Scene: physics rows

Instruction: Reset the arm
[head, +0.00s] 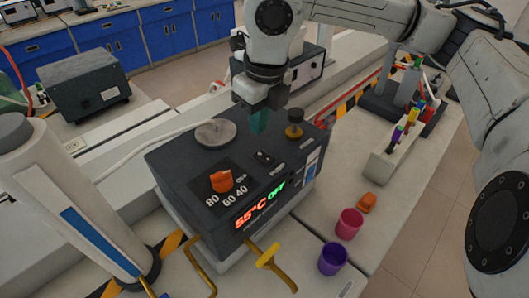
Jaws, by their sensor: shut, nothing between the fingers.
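My gripper (259,119) is in the upper middle of the head view, at the end of my white arm. It points down above the back part of a dark box-shaped device (185,160). Its greenish fingers are together with nothing visible between them. I cannot tell whether the fingertips touch the device's top. The device has an orange knob (222,181), a round grey disc (215,133), a brass-coloured knob (294,124) and a display (261,206) reading 55°C and OFF.
A pink cup (349,223), a purple cup (333,258) and an orange piece (367,203) stand right of the device. A rack (394,150) with coloured items is farther right. A white cylinder (70,205) stands at left. A yellow-handled valve (268,256) juts out in front.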

